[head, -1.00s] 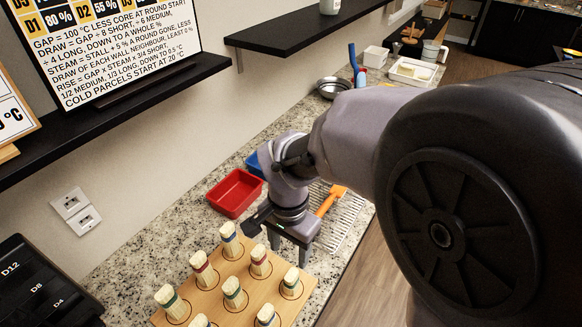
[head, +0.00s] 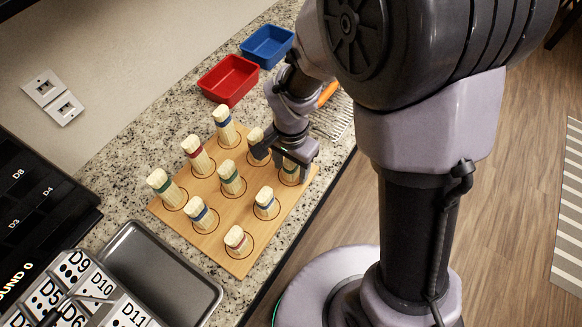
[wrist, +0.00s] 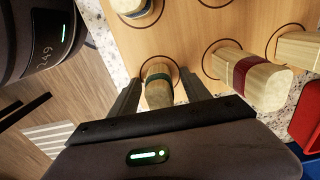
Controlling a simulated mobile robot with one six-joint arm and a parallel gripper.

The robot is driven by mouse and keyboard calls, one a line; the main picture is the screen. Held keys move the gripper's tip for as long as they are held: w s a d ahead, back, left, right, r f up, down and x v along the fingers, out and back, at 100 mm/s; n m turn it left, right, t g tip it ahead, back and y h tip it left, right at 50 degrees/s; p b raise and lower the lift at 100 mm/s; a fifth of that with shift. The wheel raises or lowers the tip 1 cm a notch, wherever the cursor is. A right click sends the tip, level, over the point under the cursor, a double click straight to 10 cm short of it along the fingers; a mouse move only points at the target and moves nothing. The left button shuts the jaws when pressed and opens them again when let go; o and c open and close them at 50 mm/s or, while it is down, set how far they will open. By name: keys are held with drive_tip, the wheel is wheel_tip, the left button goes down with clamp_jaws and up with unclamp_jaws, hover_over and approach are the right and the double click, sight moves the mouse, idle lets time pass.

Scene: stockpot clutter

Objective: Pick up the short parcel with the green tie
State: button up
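The short parcel with the green tie (head: 290,173) stands upright in its ring at the right corner of the wooden board (head: 242,262). My gripper (head: 292,160) is over it, pointing down, with its fingers open. The gripper body hides part of the parcel in the head view. In the wrist view the green-tied parcel (wrist: 158,92) lies between the two fingertips (wrist: 160,76), with a narrow gap on each side. Two taller green-tied parcels stand elsewhere, one at the board's middle (head: 231,178) and one at its left corner (head: 166,189).
A red-tied parcel (wrist: 250,78) stands nearby, right of the fingers in the wrist view. A short blue-tied parcel (head: 266,203) is on the other side. Red (head: 228,80) and blue (head: 268,46) bins and a wire rack (head: 334,118) lie behind. A metal tray (head: 160,275) is in front.

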clamp_jaws()
drive_tip(key=shift+r, duration=0.1)
